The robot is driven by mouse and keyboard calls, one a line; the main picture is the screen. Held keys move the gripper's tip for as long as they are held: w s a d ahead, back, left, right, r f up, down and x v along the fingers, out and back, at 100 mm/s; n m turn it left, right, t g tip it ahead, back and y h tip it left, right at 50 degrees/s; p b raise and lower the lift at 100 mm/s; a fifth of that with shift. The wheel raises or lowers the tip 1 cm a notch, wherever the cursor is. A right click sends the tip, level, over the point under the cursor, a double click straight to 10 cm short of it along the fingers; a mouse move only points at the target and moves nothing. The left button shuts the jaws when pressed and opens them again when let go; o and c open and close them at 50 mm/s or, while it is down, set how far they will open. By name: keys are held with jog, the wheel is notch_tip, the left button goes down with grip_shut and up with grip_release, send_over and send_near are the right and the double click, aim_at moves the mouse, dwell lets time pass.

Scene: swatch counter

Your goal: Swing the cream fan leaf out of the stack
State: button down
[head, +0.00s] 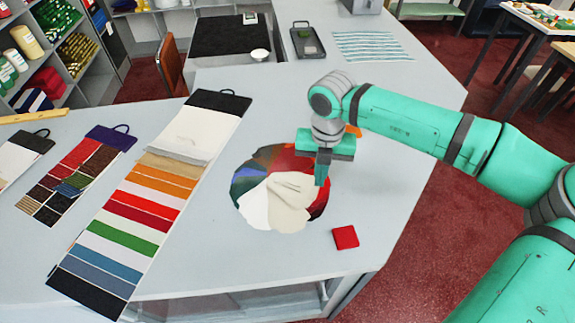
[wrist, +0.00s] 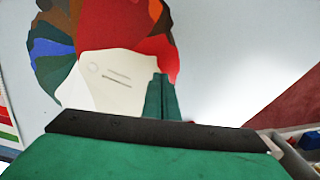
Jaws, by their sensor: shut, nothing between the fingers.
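The colour fan (head: 247,172) lies spread in a round on the grey counter, with green, blue, orange, brown and red leaves. The cream fan leaf (head: 287,212) lies on top towards the front, beside a paler leaf (head: 254,205) on its left. In the wrist view the cream leaf (wrist: 112,72) shows two dark slots and a small ring. My gripper (head: 322,182) is shut and empty, pointing down at the right side of the cream leaf, near the red leaves. In the wrist view its fingertips (wrist: 158,78) overlap the leaf's right edge; I cannot tell whether they touch it.
A red square (head: 345,237) lies right of the fan, near the counter edge. A long striped swatch card (head: 150,190) lies to the left, with smaller cards beyond. A dark tray (head: 307,42) and striped cloth (head: 372,46) lie at the back. Bare counter surrounds the fan.

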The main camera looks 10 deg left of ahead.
aim_at(315, 195)
jog(key=shift+s+a+m, duration=0.1)
jog(key=shift+s+m, duration=0.95)
jog(key=shift+m, duration=0.05)
jog(key=shift+s+a+m, duration=0.25)
jog(key=shift+s+m, duration=0.8)
jog(key=shift+m, duration=0.05)
jog(key=shift+s+a+m, duration=0.25)
jog(key=shift+s+m, duration=0.25)
jog(key=shift+s+a+m, duration=0.2)
jog(key=shift+s+m, duration=0.25)
jog(key=shift+m, duration=0.05)
